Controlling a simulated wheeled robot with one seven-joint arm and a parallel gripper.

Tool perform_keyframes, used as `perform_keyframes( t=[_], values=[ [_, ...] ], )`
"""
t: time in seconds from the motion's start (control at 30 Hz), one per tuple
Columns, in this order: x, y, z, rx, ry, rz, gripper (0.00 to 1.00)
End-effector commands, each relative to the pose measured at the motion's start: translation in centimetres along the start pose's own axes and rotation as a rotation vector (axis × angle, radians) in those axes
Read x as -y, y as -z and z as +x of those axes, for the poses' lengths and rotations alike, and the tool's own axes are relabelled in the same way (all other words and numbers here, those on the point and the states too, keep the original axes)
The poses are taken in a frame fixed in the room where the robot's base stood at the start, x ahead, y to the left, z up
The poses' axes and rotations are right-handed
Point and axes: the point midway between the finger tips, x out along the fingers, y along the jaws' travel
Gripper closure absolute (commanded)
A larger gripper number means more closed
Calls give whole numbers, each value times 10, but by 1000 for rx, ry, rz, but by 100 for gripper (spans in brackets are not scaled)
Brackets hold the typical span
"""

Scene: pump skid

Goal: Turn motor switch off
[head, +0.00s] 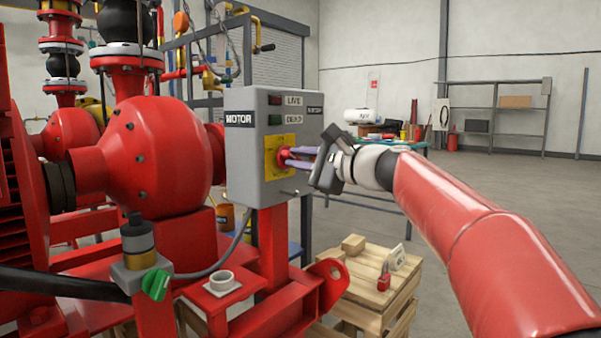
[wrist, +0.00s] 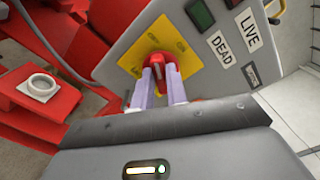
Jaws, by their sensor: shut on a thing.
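The motor switch is a red rotary handle (wrist: 156,66) on a yellow plate (wrist: 180,45), on the front of the grey motor box (head: 250,110). In the head view the red handle (head: 284,157) shows just left of my fingertips. My gripper (head: 295,157) reaches in from the right, and its two pale purple fingers are shut on the red handle. In the wrist view my gripper (wrist: 162,85) has one finger on each side of the handle. The box has LIVE (head: 294,100) and DEAD (head: 293,119) labels beside a dark red lamp and a green lamp. The handle's exact setting is partly hidden by my fingers.
A large red pump (head: 150,155) stands left of the box. A green-handled valve (head: 155,284) is at the front left. A wooden crate (head: 375,310) with a red padlock (head: 384,278) and a tag stands below my arm. Open floor lies to the right.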

Motion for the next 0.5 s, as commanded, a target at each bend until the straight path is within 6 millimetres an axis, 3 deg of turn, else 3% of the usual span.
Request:
perform_keyframes(
  t=[0.5],
  values=[
    [-5,3,0,0,-2,-408,100]
  ],
)
